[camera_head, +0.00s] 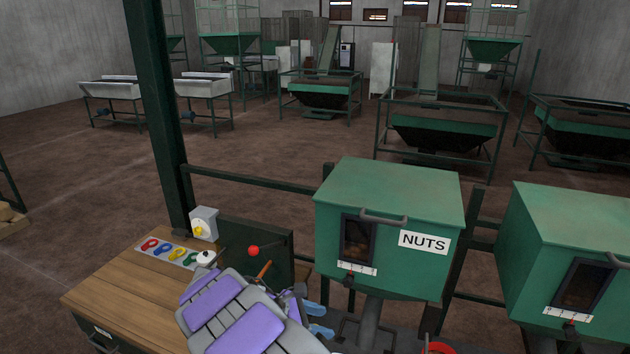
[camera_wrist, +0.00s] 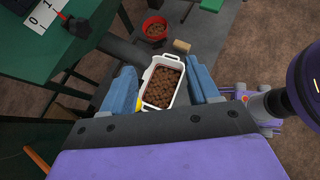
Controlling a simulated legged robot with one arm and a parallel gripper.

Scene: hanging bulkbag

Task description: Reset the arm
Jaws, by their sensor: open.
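My arm, purple and grey, reaches from the bottom of the head view past the wooden table. My gripper (camera_head: 318,320) has blue fingers and is right of the table. In the wrist view my gripper (camera_wrist: 160,67) is open, with its two fingers apart. A white container (camera_wrist: 150,72) filled with brown nut-like pieces shows between the fingers. I cannot tell whether the fingers touch it or how far below it lies. In the head view I cannot make the container out.
A green NUTS hopper (camera_head: 390,200) stands right of my gripper, with another green hopper (camera_head: 570,240) beyond. A red bucket (camera_wrist: 155,28) with brown pieces sits beyond the container.

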